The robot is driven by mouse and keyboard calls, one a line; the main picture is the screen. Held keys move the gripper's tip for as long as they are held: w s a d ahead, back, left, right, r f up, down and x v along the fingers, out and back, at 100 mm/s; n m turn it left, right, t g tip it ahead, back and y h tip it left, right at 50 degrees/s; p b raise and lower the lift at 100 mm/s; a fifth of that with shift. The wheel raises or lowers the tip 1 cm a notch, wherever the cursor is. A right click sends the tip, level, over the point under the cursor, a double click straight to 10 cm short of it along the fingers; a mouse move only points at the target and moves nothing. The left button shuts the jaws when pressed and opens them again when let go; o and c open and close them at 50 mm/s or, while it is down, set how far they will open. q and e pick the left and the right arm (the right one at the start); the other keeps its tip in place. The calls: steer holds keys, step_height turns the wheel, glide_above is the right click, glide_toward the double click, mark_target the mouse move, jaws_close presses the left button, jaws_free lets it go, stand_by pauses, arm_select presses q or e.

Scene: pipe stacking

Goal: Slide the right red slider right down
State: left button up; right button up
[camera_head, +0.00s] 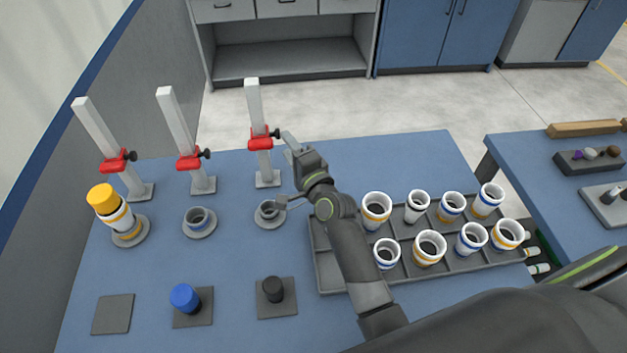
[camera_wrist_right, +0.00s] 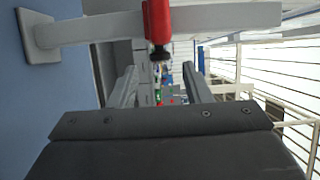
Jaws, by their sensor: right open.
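The right red slider (camera_head: 261,138) sits partway up the right white post (camera_head: 255,105), with a black knob on its right side. In the right wrist view the red slider (camera_wrist_right: 157,20) and its black knob (camera_wrist_right: 160,53) show at the top, on the sideways-looking post (camera_wrist_right: 100,29). My right gripper (camera_head: 284,169) is open beside this post, on its right. Its two fingers (camera_wrist_right: 161,88) stand apart in the wrist view, and the knob appears between them across the picture. I cannot tell whether they touch the knob. My left gripper is not in view.
Two other posts carry red sliders (camera_head: 188,161) (camera_head: 115,164) to the left. Round grey holders stand before the posts; the left one bears stacked pieces with an orange cap (camera_head: 103,197). A grey tray (camera_head: 327,271) of white pipes lies under my right arm. Blue (camera_head: 184,297) and black (camera_head: 272,288) caps stand in front.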

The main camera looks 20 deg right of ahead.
steer(key=s+d+b, duration=0.2)
steer(key=s, duration=0.9)
steer(key=shift+b, duration=0.3)
steer(key=shift+o, duration=0.2)
steer(key=shift+d, duration=0.1)
